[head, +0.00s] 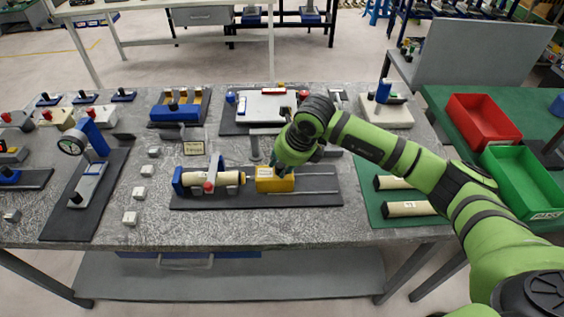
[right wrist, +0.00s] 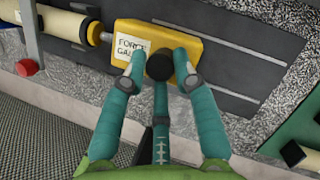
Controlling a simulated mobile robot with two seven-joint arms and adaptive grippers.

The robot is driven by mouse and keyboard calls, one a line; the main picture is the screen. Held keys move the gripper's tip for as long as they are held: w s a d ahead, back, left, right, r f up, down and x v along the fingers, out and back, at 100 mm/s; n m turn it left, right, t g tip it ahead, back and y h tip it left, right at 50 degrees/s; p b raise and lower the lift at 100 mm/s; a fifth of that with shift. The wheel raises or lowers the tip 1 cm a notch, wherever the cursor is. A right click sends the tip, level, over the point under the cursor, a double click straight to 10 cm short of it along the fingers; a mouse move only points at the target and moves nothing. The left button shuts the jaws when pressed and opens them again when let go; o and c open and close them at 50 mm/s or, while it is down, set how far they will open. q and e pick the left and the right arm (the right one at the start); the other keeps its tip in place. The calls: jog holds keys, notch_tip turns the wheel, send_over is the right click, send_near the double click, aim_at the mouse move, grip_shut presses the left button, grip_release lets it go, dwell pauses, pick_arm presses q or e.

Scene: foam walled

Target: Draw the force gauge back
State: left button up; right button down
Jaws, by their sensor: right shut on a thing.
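The yellow force gauge (head: 268,182) sits on a dark base plate (head: 315,198) with two pale rails, in the middle of the table. Its label, reading FORCE and a partly covered second word, shows in the right wrist view (right wrist: 185,52). My right gripper (right wrist: 160,68) is shut on the black knob on top of the gauge, one finger on each side. In the head view the right gripper (head: 283,168) covers part of the gauge. The gauge's left end is at a cream cylinder (head: 210,177) held in a blue fixture (head: 178,181). My left gripper is not in view.
The rails run clear to the right of the gauge. A red-capped lever (head: 208,186) stands by the cylinder. A green mat with cream cylinders (head: 405,208) lies to the right, and several white blocks (head: 140,193) stand to the left. Other fixtures line the back.

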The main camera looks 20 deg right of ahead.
jog(key=d+b, duration=0.1)
jog(key=d, duration=0.1)
jog(key=s+d+b, duration=0.1)
jog(key=d, duration=0.2)
jog(key=shift+d+r+b, duration=0.1)
jog(key=shift+b, duration=0.3)
jog(key=shift+d+r, duration=0.1)
jog(key=shift+r, duration=0.05)
jog(key=c, duration=1)
grip_release()
jog(key=shift+r, duration=0.1)
jog(key=shift+f, duration=0.2)
jog(key=shift+r, duration=0.1)
jog(key=v, duration=1.2)
jog(key=shift+s+d, duration=0.1)
